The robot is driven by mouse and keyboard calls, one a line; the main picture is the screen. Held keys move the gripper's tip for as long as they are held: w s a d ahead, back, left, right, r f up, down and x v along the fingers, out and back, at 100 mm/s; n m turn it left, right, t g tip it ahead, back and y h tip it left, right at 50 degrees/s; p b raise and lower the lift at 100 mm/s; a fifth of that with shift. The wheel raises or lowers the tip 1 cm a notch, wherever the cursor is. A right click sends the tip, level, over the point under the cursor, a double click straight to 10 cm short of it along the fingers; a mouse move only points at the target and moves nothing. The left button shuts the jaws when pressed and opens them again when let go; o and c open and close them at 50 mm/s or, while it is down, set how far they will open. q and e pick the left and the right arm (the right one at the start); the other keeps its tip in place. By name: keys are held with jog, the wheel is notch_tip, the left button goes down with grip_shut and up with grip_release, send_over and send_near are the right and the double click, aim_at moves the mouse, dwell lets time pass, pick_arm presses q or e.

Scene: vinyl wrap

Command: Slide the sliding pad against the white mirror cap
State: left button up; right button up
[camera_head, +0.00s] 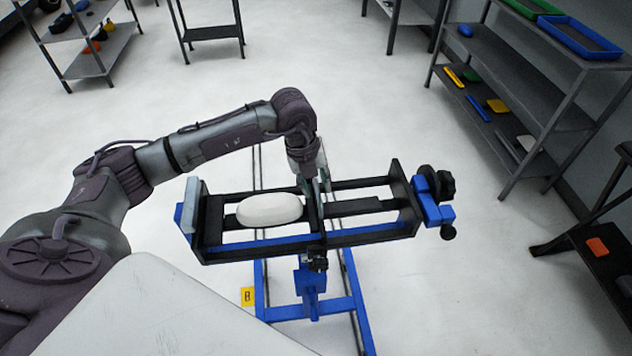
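The white mirror cap (270,210) is a smooth oval lying in the left part of a black frame on a blue stand. The sliding pad, which I take to be the dark upright crosspiece (316,219), stands across the frame just right of the cap. Its left face is close to the cap's right end; I cannot tell whether they touch. My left gripper (314,184) reaches down from above at the far end of this crosspiece. Its fingers are small and dark against it, so their opening and any hold are unclear. My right gripper is out of view.
The frame (368,239) has a grey-and-blue end plate (190,206) at left and a blue clamp with black knobs (434,196) at right. The frame's right half is empty. Shelves (515,75) with trays and tools stand at the right; floor around the stand is clear.

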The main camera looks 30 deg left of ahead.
pick_arm(q)
jog(key=shift+f, duration=0.35)
grip_shut()
jog(key=s+a, duration=0.1)
jog(key=a, duration=0.1)
jog(key=s+a, duration=0.1)
jog(key=a, duration=0.1)
jog(key=shift+s+b, duration=0.4)
jog(key=shift+d, duration=0.15)
